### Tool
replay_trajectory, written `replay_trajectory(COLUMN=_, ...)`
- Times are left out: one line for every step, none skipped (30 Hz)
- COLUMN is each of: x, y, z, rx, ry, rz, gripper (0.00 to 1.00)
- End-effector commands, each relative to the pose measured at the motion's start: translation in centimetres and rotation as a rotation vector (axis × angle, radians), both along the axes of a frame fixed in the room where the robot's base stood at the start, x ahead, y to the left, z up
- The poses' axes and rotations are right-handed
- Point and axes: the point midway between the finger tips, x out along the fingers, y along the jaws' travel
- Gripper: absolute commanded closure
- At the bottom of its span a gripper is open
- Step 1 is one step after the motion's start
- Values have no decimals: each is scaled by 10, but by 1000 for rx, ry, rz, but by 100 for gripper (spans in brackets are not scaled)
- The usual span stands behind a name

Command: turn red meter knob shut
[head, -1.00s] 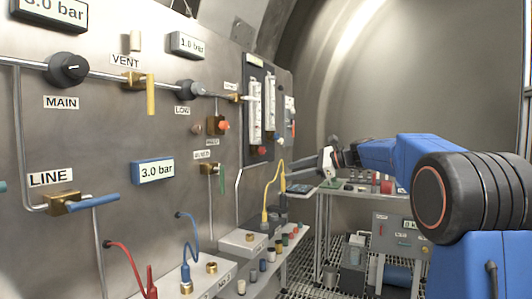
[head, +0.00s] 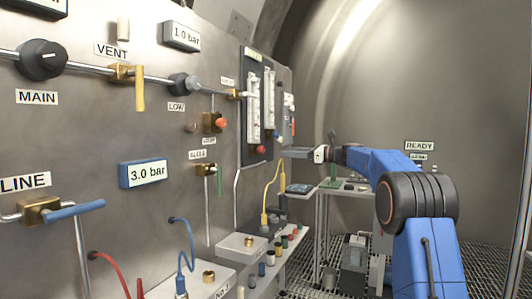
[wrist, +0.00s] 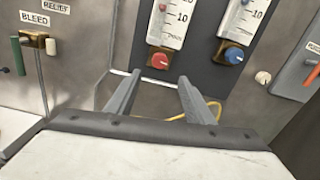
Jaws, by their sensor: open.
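The red meter knob (head: 261,149) sits at the foot of the left flow tube on the dark meter panel (head: 246,120). It also shows in the wrist view (wrist: 159,61), round and facing me, just beyond the fingertips. My gripper (wrist: 160,78) is open and empty, with a finger low on either side of the knob's line. The fingers appear short of the knob, with no contact visible. In the head view my gripper (head: 286,152) points left at the panel, right of the knob. How far the knob is turned cannot be told.
A blue knob (wrist: 234,55) sits right of the red one under a second tube. A yellow cable (head: 275,190) hangs below the panel. The bleed valve (wrist: 36,41) is at left. A shelf (head: 240,246) with several small parts juts out below.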

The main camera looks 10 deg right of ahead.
Motion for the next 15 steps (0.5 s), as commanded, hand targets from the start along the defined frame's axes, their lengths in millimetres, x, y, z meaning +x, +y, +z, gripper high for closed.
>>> replay_trajectory(x=6, y=9, z=-1, rx=0, ry=0, rz=3, gripper=52)
replay_trajectory(x=9, y=13, z=-1, rx=0, ry=0, rz=2, gripper=52)
replay_trajectory(x=13, y=19, z=-1, rx=-1, ry=-1, rz=2, gripper=52)
replay_trajectory(x=16, y=23, z=0, rx=-1, ry=-1, rz=3, gripper=52)
replay_trajectory(x=19, y=28, z=0, rx=-1, ry=-1, rz=3, gripper=52)
replay_trajectory(x=23, y=33, z=-1, rx=-2, ry=0, rz=2, gripper=52)
replay_trajectory(x=27, y=37, z=-1, rx=-1, ry=1, rz=2, gripper=52)
replay_trajectory(x=30, y=42, z=-1, rx=-1, ry=1, rz=2, gripper=52)
replay_trajectory(x=34, y=48, z=-1, rx=-1, ry=1, rz=3, gripper=52)
replay_trajectory(x=37, y=52, z=-1, rx=-1, ry=1, rz=3, gripper=52)
replay_trajectory(x=40, y=56, z=-1, rx=-2, ry=0, rz=2, gripper=52)
replay_trajectory(x=44, y=61, z=0, rx=-2, ry=-1, rz=2, gripper=52)
replay_trajectory(x=47, y=65, z=-1, rx=-2, ry=0, rz=2, gripper=52)
replay_trajectory(x=49, y=69, z=-1, rx=-2, ry=0, rz=2, gripper=52)
replay_trajectory(x=53, y=73, z=-1, rx=-2, ry=0, rz=2, gripper=52)
